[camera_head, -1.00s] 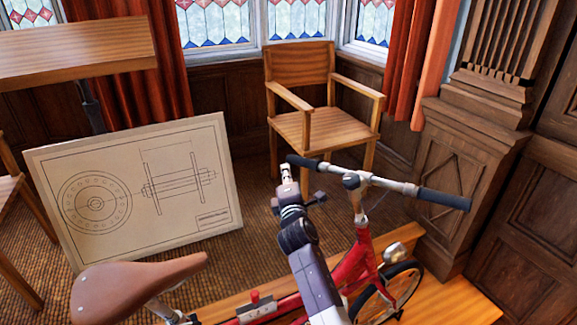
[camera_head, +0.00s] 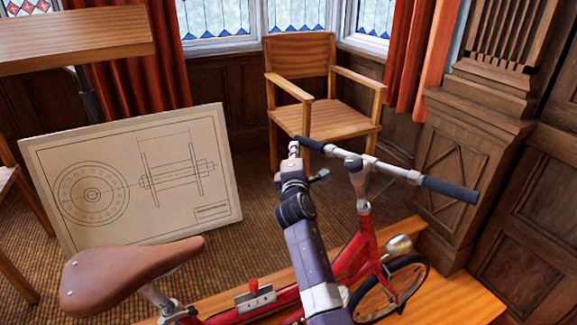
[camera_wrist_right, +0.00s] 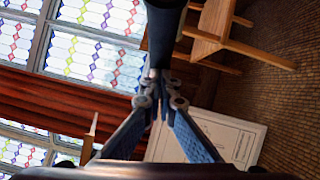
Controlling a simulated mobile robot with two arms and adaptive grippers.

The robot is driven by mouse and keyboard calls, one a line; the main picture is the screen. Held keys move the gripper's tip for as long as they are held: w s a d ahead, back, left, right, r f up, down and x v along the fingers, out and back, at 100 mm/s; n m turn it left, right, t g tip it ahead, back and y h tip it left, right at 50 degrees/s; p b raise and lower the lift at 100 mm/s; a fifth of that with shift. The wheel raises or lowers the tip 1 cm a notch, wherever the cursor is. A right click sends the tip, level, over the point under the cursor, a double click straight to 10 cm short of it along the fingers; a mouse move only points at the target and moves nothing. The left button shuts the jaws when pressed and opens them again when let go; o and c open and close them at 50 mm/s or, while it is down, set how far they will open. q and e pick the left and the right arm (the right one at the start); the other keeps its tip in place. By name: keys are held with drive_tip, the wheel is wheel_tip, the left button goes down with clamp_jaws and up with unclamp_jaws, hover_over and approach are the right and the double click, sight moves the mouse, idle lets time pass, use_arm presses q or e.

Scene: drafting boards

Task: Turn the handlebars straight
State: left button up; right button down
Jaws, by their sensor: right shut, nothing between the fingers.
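The red bicycle (camera_head: 352,256) has silver handlebars (camera_head: 392,171) with dark grips. They slope from upper left to lower right, the left grip (camera_head: 312,144) toward the chair and the right grip (camera_head: 450,190) toward the carved panelling. My right gripper (camera_head: 294,150) is shut and empty beside the left grip's end; contact is unclear. In the right wrist view its fingers (camera_wrist_right: 161,101) converge below the dark grip (camera_wrist_right: 164,30). The front wheel (camera_head: 420,289) is partly hidden behind the frame and lamp. My left gripper is out of view.
A wooden armchair (camera_head: 301,52) stands beyond the left grip. A drawing board (camera_head: 215,140) leans at left, behind the brown saddle (camera_head: 130,268). A carved wooden column (camera_head: 470,130) stands close to the right grip. Carpet lies open between board and bicycle.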

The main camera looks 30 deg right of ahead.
sight(303, 145)
drive_tip(key=shift+w+d+r+m+g+h+b, duration=0.15)
drive_tip(key=shift+d+m+h+b, duration=0.35)
drive_tip(key=shift+b, duration=0.45)
drive_tip(key=shift+d+r+m+g+h+b, duration=0.1)
drive_tip(key=shift+d+m+g+h+b, duration=0.15)
drive_tip(key=shift+d+b, duration=0.5)
drive_tip(key=shift+w+d+r+m+g+h+b, duration=0.1)
drive_tip(key=shift+d+m+h+b, duration=0.25)
drive_tip(key=shift+b, duration=0.75)
drive_tip(key=shift+d+r+h, duration=0.6)
drive_tip(key=shift+d+r, duration=0.2)
drive_tip(key=shift+d, duration=0.3)
drive_tip(key=shift+d+p, duration=0.3)
drive_tip(key=shift+d, duration=0.2)
drive_tip(key=shift+a, duration=0.1)
drive_tip(key=shift+f, duration=0.1)
